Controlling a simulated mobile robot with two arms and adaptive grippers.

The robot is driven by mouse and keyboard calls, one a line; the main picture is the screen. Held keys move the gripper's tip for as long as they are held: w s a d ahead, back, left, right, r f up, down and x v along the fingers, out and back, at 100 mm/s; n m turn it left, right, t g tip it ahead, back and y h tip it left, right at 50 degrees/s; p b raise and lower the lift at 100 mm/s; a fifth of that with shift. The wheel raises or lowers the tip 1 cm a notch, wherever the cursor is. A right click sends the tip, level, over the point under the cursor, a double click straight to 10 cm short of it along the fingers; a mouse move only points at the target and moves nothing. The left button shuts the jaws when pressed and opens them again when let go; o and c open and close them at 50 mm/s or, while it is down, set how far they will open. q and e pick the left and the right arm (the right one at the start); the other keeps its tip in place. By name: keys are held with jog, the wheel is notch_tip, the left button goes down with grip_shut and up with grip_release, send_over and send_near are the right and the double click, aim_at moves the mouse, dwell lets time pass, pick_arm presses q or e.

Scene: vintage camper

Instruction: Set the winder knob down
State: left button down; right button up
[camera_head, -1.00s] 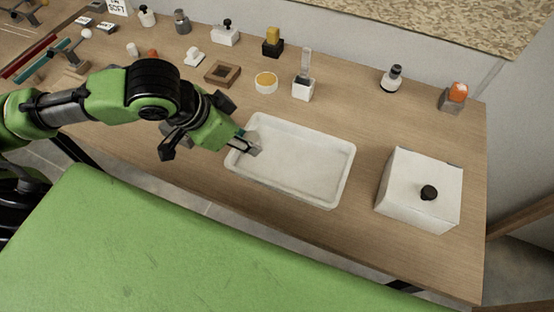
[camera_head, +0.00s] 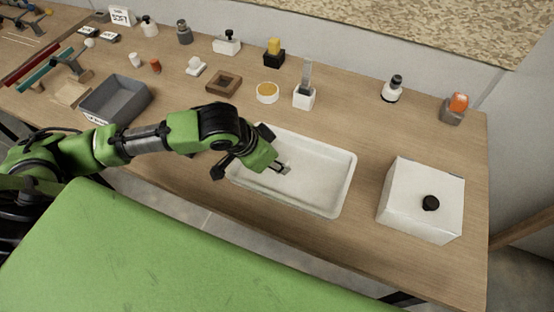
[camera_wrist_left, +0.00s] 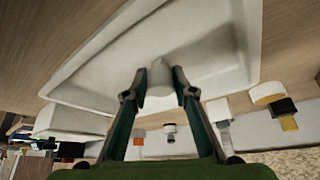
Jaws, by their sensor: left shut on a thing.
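My left gripper (camera_head: 284,169) is over the white tray (camera_head: 349,180), toward its left half, in the head view. In the left wrist view its two fingers (camera_wrist_left: 160,88) are shut on a small pale grey piece, the winder knob (camera_wrist_left: 160,72). The fingers cover its sides. The tray (camera_wrist_left: 215,62) lies behind the knob in that view; I cannot tell whether the knob touches its floor. In the head view the knob is too small to make out at the fingertips. The tray looks otherwise empty. My right gripper is not in view.
A white box with a black knob (camera_head: 430,203) stands right of the tray. A grey bin (camera_head: 118,100) is at the left. Bare wood lies around the tray.

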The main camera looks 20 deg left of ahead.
pick_arm(q)
jog(key=c, duration=1.7)
grip_release()
jog(key=shift+f, duration=0.1)
jog(key=v, duration=1.2)
jog(key=shift+a+r, duration=0.1)
jog(key=shift+r, duration=0.1)
